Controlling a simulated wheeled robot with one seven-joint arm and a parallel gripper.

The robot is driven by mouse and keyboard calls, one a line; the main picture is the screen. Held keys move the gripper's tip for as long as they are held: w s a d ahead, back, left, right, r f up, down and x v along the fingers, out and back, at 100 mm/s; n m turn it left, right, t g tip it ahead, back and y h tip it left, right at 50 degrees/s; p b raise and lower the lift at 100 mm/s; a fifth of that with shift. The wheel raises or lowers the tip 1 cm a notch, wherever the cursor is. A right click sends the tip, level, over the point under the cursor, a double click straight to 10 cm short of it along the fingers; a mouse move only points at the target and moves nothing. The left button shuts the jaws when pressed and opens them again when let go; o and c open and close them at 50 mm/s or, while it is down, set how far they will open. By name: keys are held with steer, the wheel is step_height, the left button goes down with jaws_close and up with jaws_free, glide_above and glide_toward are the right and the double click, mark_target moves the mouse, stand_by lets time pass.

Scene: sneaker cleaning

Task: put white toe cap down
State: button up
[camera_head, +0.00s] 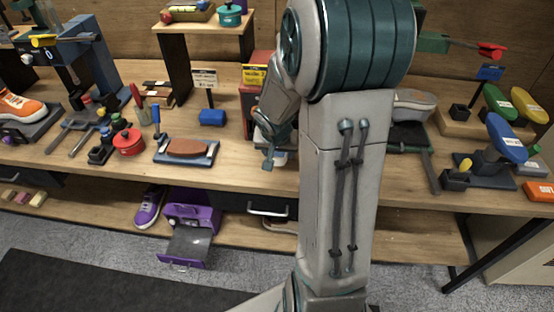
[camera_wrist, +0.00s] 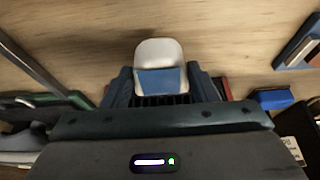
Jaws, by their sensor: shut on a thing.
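The white toe cap (camera_wrist: 158,50) sits between the two fingers of my gripper (camera_wrist: 160,84) in the wrist view. A blue patch shows on its near side. My gripper is shut on it. In the head view my gripper (camera_head: 268,152) is at the bench, left of my arm column, and a small pale part of the toe cap (camera_head: 281,158) shows beside it. My arm hides most of this spot. I cannot tell whether the cap touches the wooden bench top (camera_wrist: 90,45).
A sole on a blue-edged board (camera_head: 187,149) and a red pot (camera_head: 129,141) lie to the left. A grey shoe (camera_head: 412,104) is right of my arm. Bare bench lies in front of my gripper.

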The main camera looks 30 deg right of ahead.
mark_target(277, 169)
steer(key=shift+w+d+f, duration=0.2)
steer(key=shift+w+f, duration=0.15)
steer(key=shift+w, duration=0.2)
steer(key=shift+f+b, duration=0.7)
steer(key=shift+f, duration=1.25)
steer(key=shift+f, duration=0.15)
steer(key=shift+f, duration=0.1)
steer(key=o, duration=1)
